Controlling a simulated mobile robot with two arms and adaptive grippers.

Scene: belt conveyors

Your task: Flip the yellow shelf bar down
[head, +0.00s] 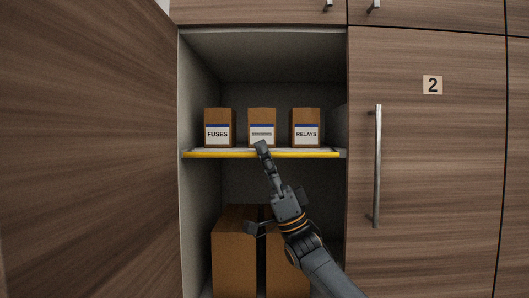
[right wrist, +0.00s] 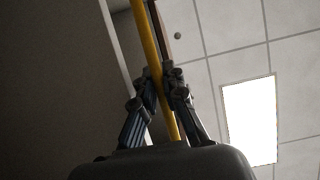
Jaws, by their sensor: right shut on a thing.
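The yellow shelf bar (head: 215,154) runs level along the front edge of the shelf inside the open cabinet. My right gripper (head: 262,148) reaches up from the lower right to the middle of the bar. In the right wrist view the yellow bar (right wrist: 149,40) passes between the two fingers of my right gripper (right wrist: 160,72), which are shut on it. The fingers hide a short piece of the bar in the head view. My left gripper is not in view.
Three brown boxes stand on the shelf behind the bar: fuses (head: 217,115), a middle one (head: 262,114) and relays (head: 305,114). Larger cartons (head: 233,255) fill the lower compartment. An open door (head: 90,150) stands at left; closed door 2 (head: 430,180) is at right.

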